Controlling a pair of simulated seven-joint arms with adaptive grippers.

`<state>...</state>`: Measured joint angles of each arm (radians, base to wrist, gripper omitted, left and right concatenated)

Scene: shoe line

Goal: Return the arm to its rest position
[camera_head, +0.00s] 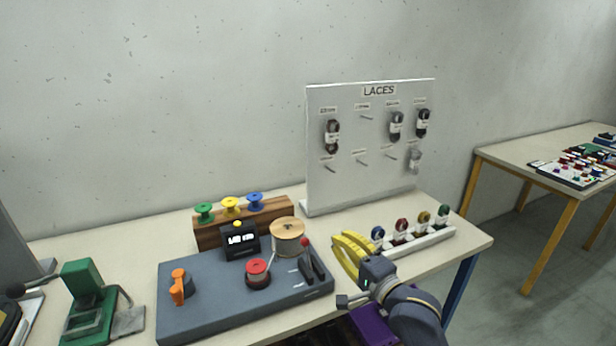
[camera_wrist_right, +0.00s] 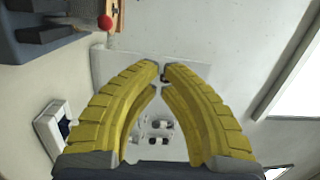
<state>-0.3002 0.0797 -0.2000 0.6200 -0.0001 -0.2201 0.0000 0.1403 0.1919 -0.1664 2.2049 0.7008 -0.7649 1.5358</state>
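My right gripper (camera_head: 346,254) has yellow curved fingers and comes in from the lower right in the head view. It hangs near the right end of the grey control base (camera_head: 215,300), in front of the white lace board (camera_head: 345,185). In the right wrist view my right gripper (camera_wrist_right: 161,70) has its fingertips drawn together with only a thin gap. Nothing is seen held between them. My left gripper is not in view.
The base carries an orange handle (camera_head: 179,287), a red button (camera_head: 257,272) and a wooden spool (camera_head: 289,236). A white rack (camera_head: 422,246) with several coloured spools stands just right of my gripper. A green press (camera_head: 88,302) stands at left.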

